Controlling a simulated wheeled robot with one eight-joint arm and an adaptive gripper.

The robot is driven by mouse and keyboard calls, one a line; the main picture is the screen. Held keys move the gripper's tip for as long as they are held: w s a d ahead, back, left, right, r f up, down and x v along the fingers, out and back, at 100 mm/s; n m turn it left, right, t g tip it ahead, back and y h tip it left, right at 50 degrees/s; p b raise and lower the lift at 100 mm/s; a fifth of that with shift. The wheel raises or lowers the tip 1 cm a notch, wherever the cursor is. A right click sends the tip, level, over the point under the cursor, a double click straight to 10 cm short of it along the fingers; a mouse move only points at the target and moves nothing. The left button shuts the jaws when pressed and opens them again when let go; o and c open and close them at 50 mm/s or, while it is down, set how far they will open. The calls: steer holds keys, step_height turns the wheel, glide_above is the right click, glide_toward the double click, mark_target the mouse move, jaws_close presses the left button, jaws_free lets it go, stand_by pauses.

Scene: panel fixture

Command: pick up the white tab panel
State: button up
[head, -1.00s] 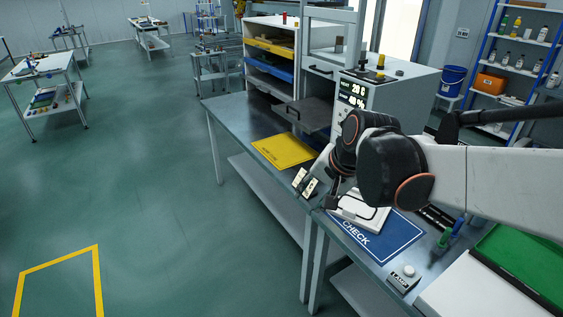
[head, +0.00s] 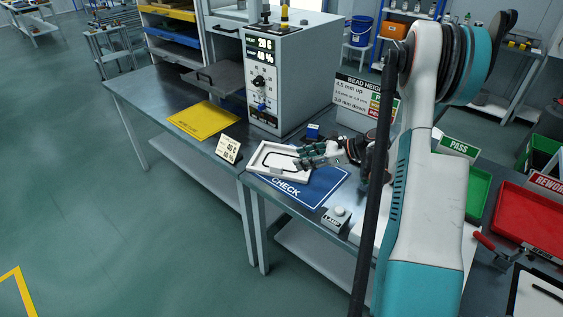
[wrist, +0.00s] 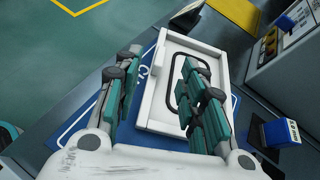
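The white tab panel (head: 268,171) is a shallow white tray-like plate with a raised rim and a black bead loop. It lies partly on the blue CHECK mat (head: 322,192). In the wrist view the panel (wrist: 180,46) has a small white tab on its left side. My gripper (head: 303,157) is at the panel's right part in the head view. In the wrist view my gripper (wrist: 162,62) is open, with one finger over the panel's inside and the other outside its left edge. The rim and tab lie between the fingers; contact cannot be told.
A grey box with a display (head: 285,75) stands behind the panel. A small sign (head: 228,149) and a yellow mat (head: 203,119) are to the left. A lamp button box (head: 336,219) sits at the bench front. Green and red trays (head: 528,217) are at the right.

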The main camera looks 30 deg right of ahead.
mark_target(278, 166)
steer(key=shift+s+d+f+m+t+y, duration=0.15)
steer(key=shift+s+d+f+m+t, duration=0.15)
steer(key=shift+d+f, duration=0.3)
steer(key=shift+s+d+f+m+t+y, duration=0.1)
steer(key=shift+d+f+m+t+y, duration=0.1)
steer(key=shift+d+f+m, duration=0.3)
steer(key=b+x, duration=0.2)
steer(key=x, duration=0.6)
steer(key=shift+f, duration=0.1)
steer(key=x, duration=0.1)
steer(key=b+x, duration=0.1)
steer(key=x, duration=0.1)
steer(key=b+x, duration=0.1)
steer(key=shift+s+a+f, duration=0.1)
steer(key=shift+a+f, duration=0.1)
steer(key=shift+a, duration=0.25)
steer(key=shift+w+a+f+b, duration=0.1)
steer(key=shift+w+a+b, duration=0.15)
steer(key=shift+w+b, duration=0.1)
steer(key=shift+c, duration=0.4)
jaws_close()
